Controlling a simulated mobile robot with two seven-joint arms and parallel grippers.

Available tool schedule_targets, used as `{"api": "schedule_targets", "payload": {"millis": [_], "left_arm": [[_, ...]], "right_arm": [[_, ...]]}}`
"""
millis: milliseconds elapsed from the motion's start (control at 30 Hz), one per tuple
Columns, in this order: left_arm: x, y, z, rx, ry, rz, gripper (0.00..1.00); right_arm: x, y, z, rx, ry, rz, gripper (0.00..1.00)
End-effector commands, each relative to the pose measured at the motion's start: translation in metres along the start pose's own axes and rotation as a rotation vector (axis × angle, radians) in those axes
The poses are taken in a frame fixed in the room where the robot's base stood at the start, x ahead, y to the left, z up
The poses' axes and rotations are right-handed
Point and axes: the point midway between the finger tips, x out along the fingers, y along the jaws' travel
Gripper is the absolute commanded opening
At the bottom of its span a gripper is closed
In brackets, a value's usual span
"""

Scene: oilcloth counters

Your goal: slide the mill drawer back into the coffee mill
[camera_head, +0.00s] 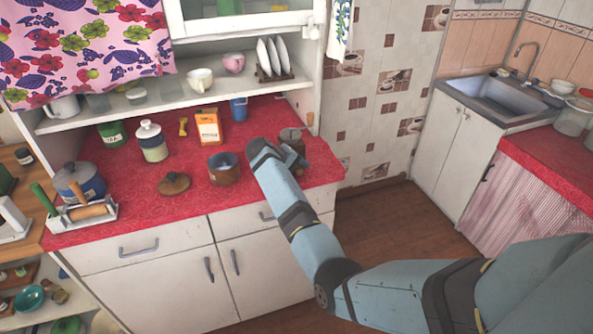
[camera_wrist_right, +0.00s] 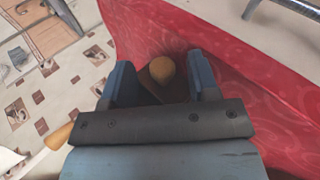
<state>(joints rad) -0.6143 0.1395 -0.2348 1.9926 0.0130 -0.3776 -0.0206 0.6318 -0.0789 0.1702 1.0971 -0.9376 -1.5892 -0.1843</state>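The coffee mill (camera_head: 292,138) stands near the right end of the red counter, partly hidden behind my right gripper (camera_head: 272,152). In the right wrist view my right gripper (camera_wrist_right: 160,70) is open, with its two blue fingers well apart. A round tan knob (camera_wrist_right: 162,68) on a dark brown wooden part shows between them, with gaps at both sides. This looks like the mill drawer, but I cannot tell how far it stands out of the mill. My left gripper is not in view.
A copper-brown pot (camera_head: 224,174) and a brown lid (camera_head: 174,184) are left of my arm. A wooden handle (camera_wrist_right: 58,137) shows left of my gripper.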

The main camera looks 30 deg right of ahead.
Motion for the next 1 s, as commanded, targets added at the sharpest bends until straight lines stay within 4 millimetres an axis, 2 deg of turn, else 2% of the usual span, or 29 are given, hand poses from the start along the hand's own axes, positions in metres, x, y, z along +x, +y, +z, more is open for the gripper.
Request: {"api": "schedule_targets", "payload": {"millis": [133, 267, 700, 833, 1000], "left_arm": [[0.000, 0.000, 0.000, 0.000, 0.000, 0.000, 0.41], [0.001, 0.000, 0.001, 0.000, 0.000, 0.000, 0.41], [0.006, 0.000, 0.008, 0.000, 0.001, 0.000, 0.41], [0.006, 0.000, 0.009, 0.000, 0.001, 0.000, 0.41], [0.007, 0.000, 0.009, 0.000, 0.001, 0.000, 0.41]], "right_arm": [[-0.002, -0.001, 0.000, -0.001, -0.001, -0.001, 0.56], [-0.015, -0.001, 0.000, -0.001, 0.001, -0.001, 0.56], [-0.110, -0.001, 0.000, 0.001, 0.002, -0.001, 0.56], [-0.127, 0.000, 0.000, 0.000, 0.002, 0.000, 0.56], [-0.138, 0.000, 0.000, 0.000, 0.000, 0.000, 0.56]]}}
